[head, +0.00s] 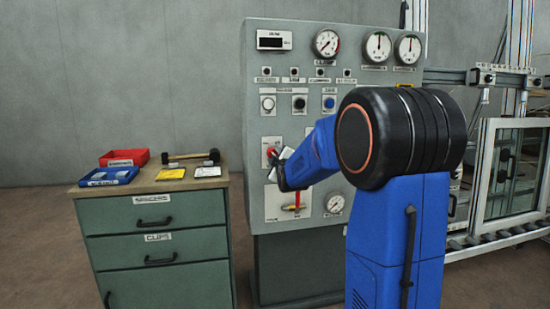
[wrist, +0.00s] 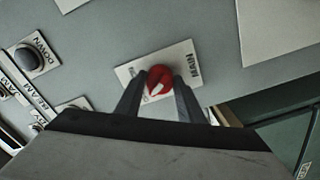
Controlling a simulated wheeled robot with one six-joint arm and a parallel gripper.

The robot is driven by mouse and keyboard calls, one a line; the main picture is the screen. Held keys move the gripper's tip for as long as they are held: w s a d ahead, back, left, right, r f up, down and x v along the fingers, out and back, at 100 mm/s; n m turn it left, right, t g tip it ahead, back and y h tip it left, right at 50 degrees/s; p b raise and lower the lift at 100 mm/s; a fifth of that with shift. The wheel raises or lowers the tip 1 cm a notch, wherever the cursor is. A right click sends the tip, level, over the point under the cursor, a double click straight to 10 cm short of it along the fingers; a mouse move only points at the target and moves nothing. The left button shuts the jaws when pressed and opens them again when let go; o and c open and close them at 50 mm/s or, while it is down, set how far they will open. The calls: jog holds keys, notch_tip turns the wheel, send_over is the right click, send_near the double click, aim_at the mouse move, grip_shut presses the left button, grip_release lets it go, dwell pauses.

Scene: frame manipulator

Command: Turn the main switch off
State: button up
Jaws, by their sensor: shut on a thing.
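The main switch is a round red knob (wrist: 159,80) on a pale plate (wrist: 185,62) marked MAIN, in the wrist view. A white mark shows on the knob's face. My gripper (wrist: 159,92) has one finger on each side of the knob and is shut on it. In the head view the red knob (head: 270,152) shows at the left side of the grey control panel (head: 257,100), with my gripper (head: 277,170) against it. My blue arm hides part of the panel to the right.
Below the knob is a red-handled lever (head: 294,207) on a plate. Gauges, buttons and small knobs fill the panel above. A green cabinet (head: 160,245) stands at left with a red tray (head: 124,157), a blue tray (head: 108,176) and a hammer (head: 190,156). A framed window (head: 515,170) stands at right.

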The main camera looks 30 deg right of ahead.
jog(key=o, duration=1.1)
jog(key=shift+c, duration=0.2)
jog(key=shift+s, duration=0.1)
jog(key=v, duration=1.7)
jog(key=shift+s+a, duration=0.15)
jog(key=s+a+f+m+g+y, duration=0.1)
jog(key=s+a+f+m+g, duration=0.2)
jog(key=s, duration=0.8)
jog(key=s+a+f+m+g+y, duration=0.2)
jog(key=s+a+f+g, duration=0.3)
jog(key=s+a+f, duration=0.3)
jog(key=s+a+f+m+g+y, duration=0.2)
jog(key=s+a+f+m+g, duration=0.2)
jog(key=s, duration=1.2)
notch_tip(320, 180, down, 4)
jog(key=shift+a+r+g, duration=0.25)
jog(key=shift+a+g, duration=0.05)
jog(key=shift+a, duration=0.8)
